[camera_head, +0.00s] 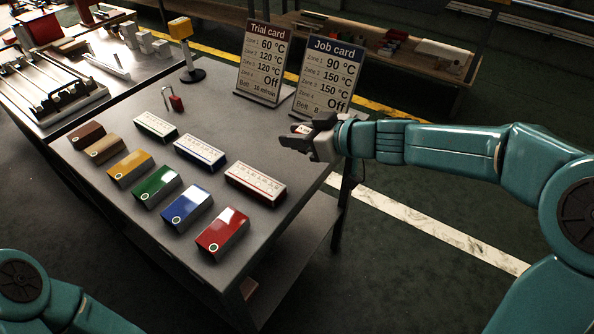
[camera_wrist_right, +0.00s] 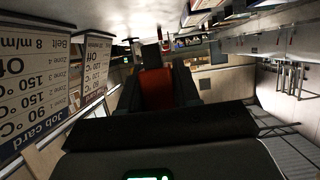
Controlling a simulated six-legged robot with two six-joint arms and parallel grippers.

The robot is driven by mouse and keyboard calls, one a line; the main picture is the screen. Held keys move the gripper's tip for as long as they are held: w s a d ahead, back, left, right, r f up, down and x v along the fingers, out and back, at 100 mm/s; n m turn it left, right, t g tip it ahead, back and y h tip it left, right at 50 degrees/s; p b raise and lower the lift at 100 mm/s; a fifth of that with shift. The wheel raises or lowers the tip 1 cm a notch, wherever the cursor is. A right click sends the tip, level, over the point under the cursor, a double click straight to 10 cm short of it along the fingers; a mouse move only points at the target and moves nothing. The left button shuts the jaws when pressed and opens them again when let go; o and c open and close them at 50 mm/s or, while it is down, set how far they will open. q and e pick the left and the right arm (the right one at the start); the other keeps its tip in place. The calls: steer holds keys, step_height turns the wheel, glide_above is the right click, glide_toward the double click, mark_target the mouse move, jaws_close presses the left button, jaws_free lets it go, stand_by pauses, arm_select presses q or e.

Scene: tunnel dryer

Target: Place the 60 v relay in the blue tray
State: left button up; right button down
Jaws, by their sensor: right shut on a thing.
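My right gripper (camera_head: 300,130) is above the grey table's right edge, just in front of the Job card. It is shut on a small red thing, which shows as a red-orange block (camera_wrist_right: 156,88) between the dark fingers in the right wrist view. No voltage marking can be read on it, so I cannot tell if it is the 60 V relay. A long white-topped, blue-edged tray-like piece (camera_head: 200,152) lies on the table, left of and lower than my right gripper, apart from it. My left gripper is out of view.
In front is a row of several coloured blocks, including a blue one (camera_head: 187,208). The Trial card (camera_head: 262,62) and Job card (camera_head: 327,77) stand at the back.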

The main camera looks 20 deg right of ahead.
mark_target(298, 173)
step_height(298, 173, down, 2)
steer(key=shift+w+f, duration=0.1)
steer(key=shift+f, duration=0.1)
steer(key=shift+f+b, duration=0.4)
steer(key=shift+f, duration=0.25)
step_height(298, 173, down, 4)
steer(key=shift+r+b, duration=0.1)
steer(key=shift+b, duration=0.55)
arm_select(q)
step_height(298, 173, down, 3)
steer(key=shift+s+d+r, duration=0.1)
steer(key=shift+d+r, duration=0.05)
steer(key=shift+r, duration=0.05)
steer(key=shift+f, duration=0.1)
arm_select(e)
steer(key=c, duration=0.8)
jaws_free()
